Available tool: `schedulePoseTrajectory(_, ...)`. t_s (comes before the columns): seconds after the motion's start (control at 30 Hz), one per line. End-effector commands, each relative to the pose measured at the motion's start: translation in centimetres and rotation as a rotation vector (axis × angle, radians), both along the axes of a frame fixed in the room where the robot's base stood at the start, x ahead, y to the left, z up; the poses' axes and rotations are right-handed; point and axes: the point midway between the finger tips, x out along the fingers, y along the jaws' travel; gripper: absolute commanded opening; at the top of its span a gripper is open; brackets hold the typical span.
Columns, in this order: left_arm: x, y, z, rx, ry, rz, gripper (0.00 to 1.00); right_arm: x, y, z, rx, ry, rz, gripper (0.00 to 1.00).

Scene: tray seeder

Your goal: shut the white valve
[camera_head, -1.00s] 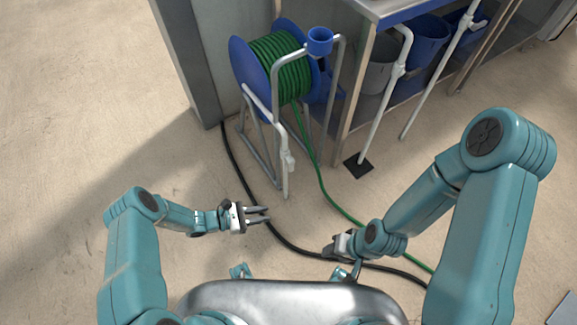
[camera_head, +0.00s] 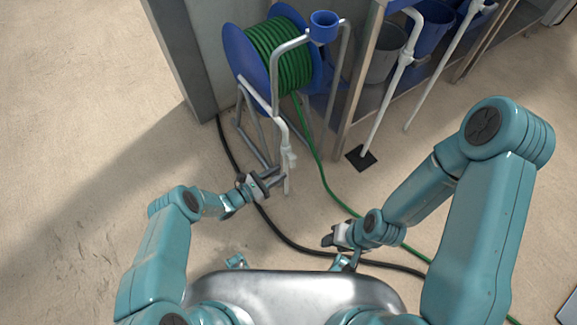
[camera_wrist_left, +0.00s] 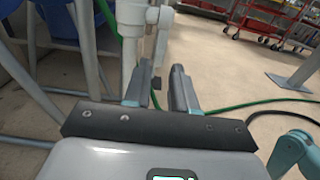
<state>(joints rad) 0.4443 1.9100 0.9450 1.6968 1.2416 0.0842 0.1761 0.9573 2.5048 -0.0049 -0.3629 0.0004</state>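The white valve (camera_head: 288,158) sits on the upright pipe at the front of the hose reel stand. In the left wrist view the white valve (camera_wrist_left: 132,14) is at the top, just beyond the fingers, with a white lever-like part (camera_wrist_left: 160,42) hanging beside the pipe. My left gripper (camera_head: 274,182) is close to the pipe, just below the valve. In the left wrist view its fingers (camera_wrist_left: 164,88) are apart with a gap between them and hold nothing. I cannot tell whether they touch the pipe. My right gripper (camera_head: 332,238) is low near the black hose, its fingers too small to read.
The blue reel (camera_head: 232,52) with green hose (camera_head: 282,62) stands behind the valve. A black hose (camera_head: 273,226) and the green hose run across the floor. A metal bench (camera_head: 357,88) with bins stands at right. The floor at left is clear.

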Motion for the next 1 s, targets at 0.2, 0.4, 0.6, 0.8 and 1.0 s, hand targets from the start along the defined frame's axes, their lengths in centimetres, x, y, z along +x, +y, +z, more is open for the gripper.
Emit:
schedulePoseTrajectory(0.2,2.4,-3.2,-0.2,0.001,-0.002,-0.004,0.26,0.0,0.0,-1.1,0.0,0.0,0.0,0.43)
schedulePoseTrajectory(0.4,3.3,-4.2,-0.1,0.0,0.001,-0.002,0.26,0.0,0.0,-1.3,0.0,0.0,0.0,0.43)
schedulePoseTrajectory(0.6,3.4,-4.2,0.0,0.0,0.001,-0.001,0.26,0.0,0.0,-1.3,0.0,0.0,0.0,0.43)
schedulePoseTrajectory(0.8,3.4,-4.2,0.0,0.0,0.001,-0.002,0.0,0.0,0.0,-1.3,0.0,0.0,0.0,0.43)
schedulePoseTrajectory(1.0,3.4,-4.3,-0.6,-0.018,-0.012,-0.004,0.0,0.0,0.0,-2.5,0.0,0.0,0.0,0.43)
